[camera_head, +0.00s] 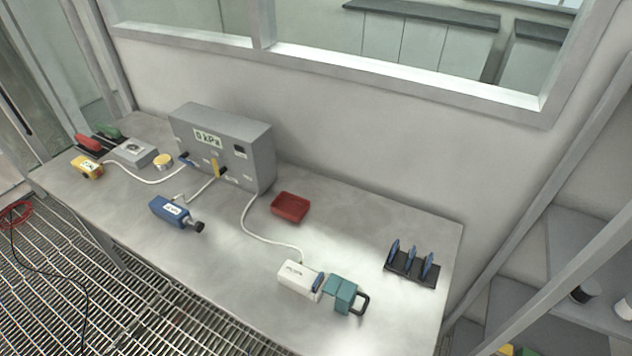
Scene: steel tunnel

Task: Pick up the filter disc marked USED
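No disc with a readable USED mark shows. Several thin blue discs (429,263) stand upright in a black rack (398,267) at the right end of the steel table. A white labelled housing (297,279) near the table's front edge has a similar blue piece (318,283) at its right end; I cannot tell whether it is a filter disc. A teal block with a dark handle (342,294) sits close to the right of it. An empty-looking red tray (290,207) lies at the middle of the table. Neither of my grippers is in view.
A grey box reading 0 kPa (221,150) stands at the back, with white hoses running to the white housing, a blue device (171,212) and a yellow device (88,168). The table top (362,223) is clear between tray and rack. Shelves stand at right.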

